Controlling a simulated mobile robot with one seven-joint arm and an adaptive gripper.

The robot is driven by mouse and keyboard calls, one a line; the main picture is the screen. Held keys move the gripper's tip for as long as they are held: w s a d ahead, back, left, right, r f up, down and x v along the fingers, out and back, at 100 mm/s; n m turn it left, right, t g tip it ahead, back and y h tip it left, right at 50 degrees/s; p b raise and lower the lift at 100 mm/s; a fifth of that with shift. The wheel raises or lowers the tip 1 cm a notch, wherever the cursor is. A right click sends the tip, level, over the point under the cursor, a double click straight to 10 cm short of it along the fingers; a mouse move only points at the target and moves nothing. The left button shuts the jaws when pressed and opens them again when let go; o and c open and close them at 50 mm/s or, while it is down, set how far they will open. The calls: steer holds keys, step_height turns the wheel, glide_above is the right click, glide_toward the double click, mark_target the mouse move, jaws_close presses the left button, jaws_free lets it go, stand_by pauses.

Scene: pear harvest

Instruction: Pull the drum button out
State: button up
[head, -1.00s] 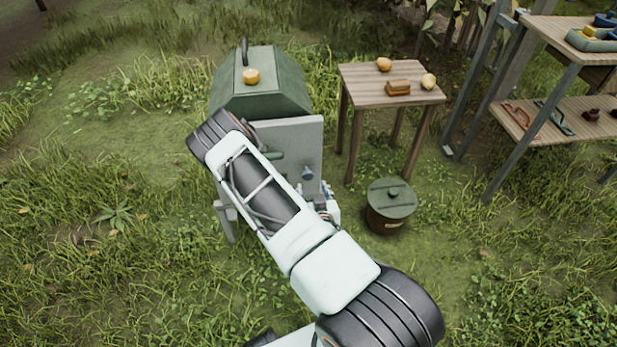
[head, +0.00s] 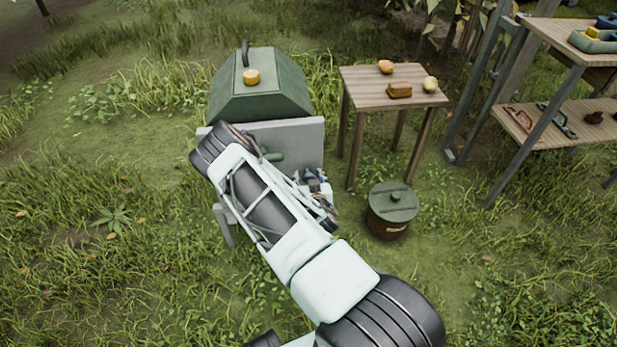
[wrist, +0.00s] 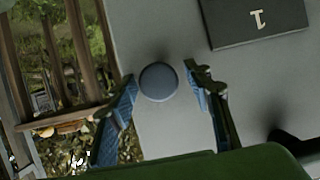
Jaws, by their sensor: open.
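The drum button, a round blue-grey knob (wrist: 158,82), sits on a grey panel (wrist: 160,25) in the wrist view. The panel is the upright front of the green-topped machine (head: 305,135) in the head view, where the button is hidden behind my gripper. My gripper (head: 318,182) is close in front of the panel's lower right part. In the wrist view the gripper (wrist: 161,76) is open, with one blue-padded finger on each side of the button and a gap on both sides. The button is not gripped.
A dark plate with a pale mark (wrist: 258,20) is on the panel. A wooden table (head: 365,90) with several small items stands right of the machine. A lidded barrel (head: 393,203) stands on the grass. Shelves (head: 545,125) are further right.

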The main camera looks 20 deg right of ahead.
jaws_close()
steer(key=s, duration=0.1)
steer(key=s+a, duration=0.1)
steer(key=s, duration=0.1)
steer(key=shift+s+f+p, duration=0.1)
steer(key=shift+s+p, duration=0.1)
steer(key=shift+p, duration=0.15)
jaws_free()
steer(key=v, duration=1.2)
stand_by(0.4)
